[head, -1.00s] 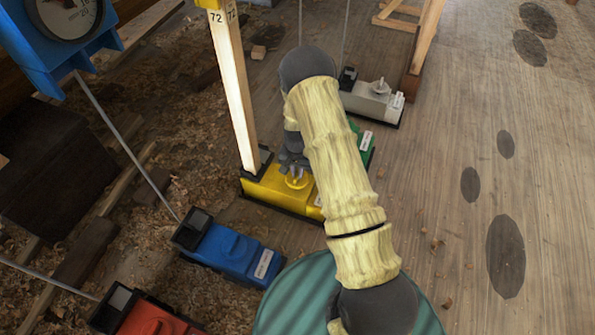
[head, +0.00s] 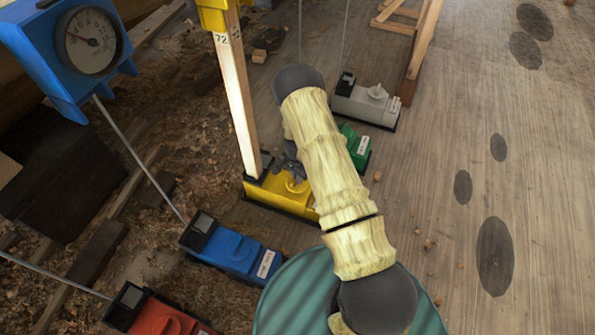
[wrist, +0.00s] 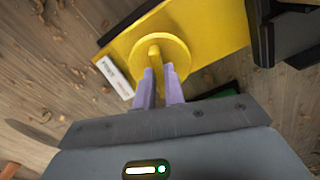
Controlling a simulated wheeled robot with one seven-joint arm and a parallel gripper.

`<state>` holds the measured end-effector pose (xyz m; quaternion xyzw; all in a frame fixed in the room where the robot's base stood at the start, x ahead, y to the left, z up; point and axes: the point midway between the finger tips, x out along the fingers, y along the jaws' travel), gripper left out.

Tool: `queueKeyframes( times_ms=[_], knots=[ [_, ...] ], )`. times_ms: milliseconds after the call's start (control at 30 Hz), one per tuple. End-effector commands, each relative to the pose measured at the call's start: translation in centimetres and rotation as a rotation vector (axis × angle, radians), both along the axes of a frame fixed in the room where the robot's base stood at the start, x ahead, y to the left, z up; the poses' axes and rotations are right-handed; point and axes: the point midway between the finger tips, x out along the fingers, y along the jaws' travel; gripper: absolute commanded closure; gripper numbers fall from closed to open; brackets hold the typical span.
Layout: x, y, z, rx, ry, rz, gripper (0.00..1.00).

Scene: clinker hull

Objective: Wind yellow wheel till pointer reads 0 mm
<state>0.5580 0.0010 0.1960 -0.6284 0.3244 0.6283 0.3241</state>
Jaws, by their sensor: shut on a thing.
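The yellow wheel (wrist: 176,48) sits on top of the yellow box (head: 262,192). In the wrist view my gripper (wrist: 158,72) is at the wheel, its two purple fingers shut on the wheel's upright crank tab (wrist: 154,54). In the head view my gripper (head: 290,172) is partly hidden by my arm. A wooden post (head: 238,100) marked 72 rises from the yellow box. Its yellow head (head: 218,14) is cut off by the top edge, so the yellow pointer and its reading are out of view.
A blue dial gauge (head: 88,40) stands at upper left, its rod running to a blue box (head: 232,250). A red box (head: 160,318), a green box (head: 356,146) and a light grey box (head: 366,104) stand nearby. Open plank floor (head: 440,130) lies to the right.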

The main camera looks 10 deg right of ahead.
Motion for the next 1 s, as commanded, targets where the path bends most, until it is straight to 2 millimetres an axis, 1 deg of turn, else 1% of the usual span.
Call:
queueKeyframes(
  times_ms=[33,300,500,700,1000],
  knots=[
    [-0.06,0.0,0.53,-0.001,0.002,-0.047,1.0],
    [-0.01,0.02,0.36,-0.001,0.001,-0.293,1.0],
    [-0.03,0.03,0.21,0.0,0.001,-0.432,1.0],
    [0.02,0.02,0.14,0.001,0.0,-0.514,1.0],
    [0.0,0.04,0.02,0.001,0.0,-0.544,1.0]
  ],
)
